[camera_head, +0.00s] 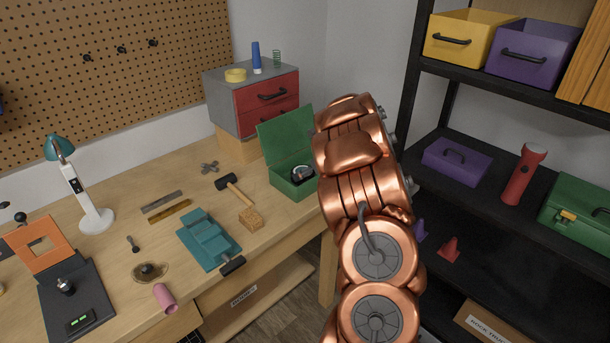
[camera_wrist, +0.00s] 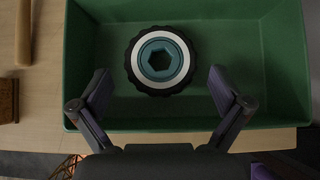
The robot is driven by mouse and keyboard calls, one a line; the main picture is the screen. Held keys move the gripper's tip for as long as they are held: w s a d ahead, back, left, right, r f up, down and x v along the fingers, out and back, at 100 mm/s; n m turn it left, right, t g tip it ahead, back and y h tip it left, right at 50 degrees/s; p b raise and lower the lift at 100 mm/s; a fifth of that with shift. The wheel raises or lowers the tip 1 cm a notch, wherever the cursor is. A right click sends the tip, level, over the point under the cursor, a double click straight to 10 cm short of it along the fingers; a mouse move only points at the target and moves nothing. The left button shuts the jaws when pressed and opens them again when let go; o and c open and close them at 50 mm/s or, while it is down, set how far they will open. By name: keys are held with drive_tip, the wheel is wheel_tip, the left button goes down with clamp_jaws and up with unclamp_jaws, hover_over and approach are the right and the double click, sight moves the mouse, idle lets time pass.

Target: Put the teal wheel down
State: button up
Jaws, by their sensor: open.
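The teal wheel (camera_wrist: 160,61) lies flat in the open green box, with a black tread, a white ring and a teal hub with a hexagonal hole. The green box (camera_wrist: 78,60) surrounds it, and the wheel is near the middle of the part in view. My gripper (camera_wrist: 160,84) is open, its two dark fingers apart on the near left and right of the wheel, with no visible contact. In the head view the green box (camera_head: 292,186) stands on the workbench with its lid up, and the wheel (camera_head: 302,173) shows inside. My arm hides the box's right side and my gripper there.
The workbench (camera_head: 180,235) carries a hammer (camera_head: 235,190), a sponge-like block (camera_head: 251,219), a teal vise (camera_head: 207,238) and a lamp (camera_head: 95,215). A grey cabinet with red drawers (camera_head: 268,98) stands behind the box. Black shelves (camera_head: 480,215) stand at the right.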

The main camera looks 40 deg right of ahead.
drive_tip(key=b+v, duration=0.3)
drive_tip(key=v, duration=0.6)
drive_tip(key=shift+r, duration=0.1)
